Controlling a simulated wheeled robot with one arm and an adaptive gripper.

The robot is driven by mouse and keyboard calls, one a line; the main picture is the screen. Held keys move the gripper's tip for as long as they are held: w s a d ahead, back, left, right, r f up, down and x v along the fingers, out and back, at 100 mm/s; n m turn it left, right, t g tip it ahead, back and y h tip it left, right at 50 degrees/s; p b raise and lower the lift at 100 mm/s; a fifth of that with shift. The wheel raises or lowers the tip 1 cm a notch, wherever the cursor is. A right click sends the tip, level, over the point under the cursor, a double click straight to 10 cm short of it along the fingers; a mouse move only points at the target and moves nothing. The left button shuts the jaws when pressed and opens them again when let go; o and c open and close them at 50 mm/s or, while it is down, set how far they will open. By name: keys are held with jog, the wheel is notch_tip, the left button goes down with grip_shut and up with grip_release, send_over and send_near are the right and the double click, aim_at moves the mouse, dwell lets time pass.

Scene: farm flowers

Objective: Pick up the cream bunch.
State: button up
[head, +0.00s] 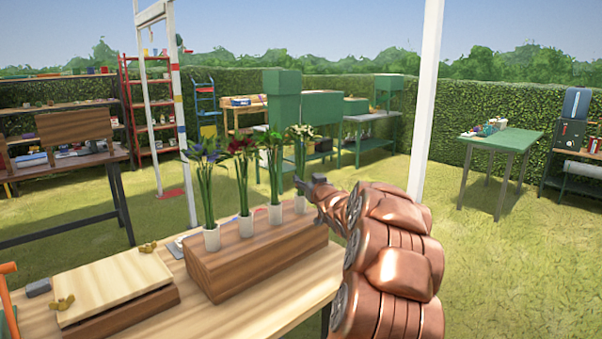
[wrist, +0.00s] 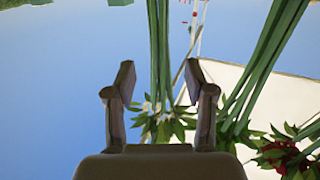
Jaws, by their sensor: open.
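The cream bunch (head: 302,133) has pale flowers on long green stems. It stands upright in a white cup (head: 301,204) at the right end of a wooden block in the head view. My gripper (head: 307,186) is beside its stems, just above the cup. In the wrist view, which looks upside down, my gripper (wrist: 160,72) is open. The cream bunch's stems (wrist: 160,45) appear between the two fingers, with its pale flowers (wrist: 160,118) lower in the picture. I cannot tell whether the stems are fully inside the jaws.
The stepped wooden block (head: 255,265) also holds a purple-blue bunch (head: 207,155), a red bunch (head: 242,150) and a leafy bunch (head: 271,145), the last close to the cream one. A pale board (head: 115,285) lies left on the table. A white post (head: 427,90) stands behind my arm.

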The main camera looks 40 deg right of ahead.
aim_at(302, 176)
jog(key=shift+w+d+f, duration=0.2)
jog(key=shift+w+d, duration=0.1)
jog(key=shift+w, duration=0.45)
jog(key=shift+p+x, duration=0.55)
jog(key=shift+x, duration=1.5)
grip_shut()
